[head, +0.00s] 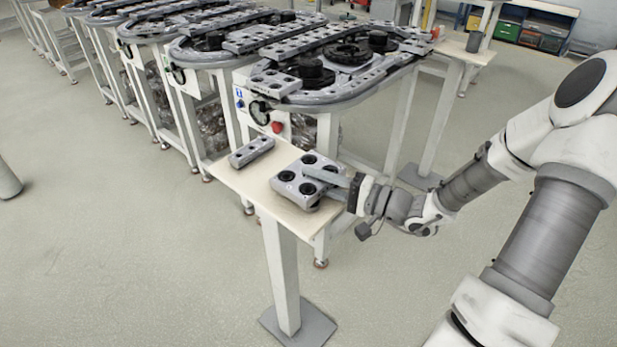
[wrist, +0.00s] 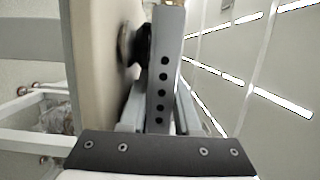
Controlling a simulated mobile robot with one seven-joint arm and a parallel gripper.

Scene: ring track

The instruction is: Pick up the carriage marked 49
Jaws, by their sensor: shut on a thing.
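A grey, roughly square carriage (head: 287,191) with round black pads lies at the front of a small pale table (head: 232,177). My gripper (head: 318,175) reaches in from the right at its edge and is shut on it. In the wrist view, my gripper (wrist: 158,112) has a finger on either side of the carriage's narrow grey edge (wrist: 168,40), which shows a row of dark holes. A black round part shows between it and the table top. I cannot read any number on the carriage, and I cannot tell whether it touches the table.
A narrow grey block (head: 251,152) lies on the table, left of the carriage. A ring track (head: 335,90) stands close behind, with a grey piece (head: 275,83) at its near end and a red button (head: 277,127) below. More tracks stand behind. The floor at left is mostly clear.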

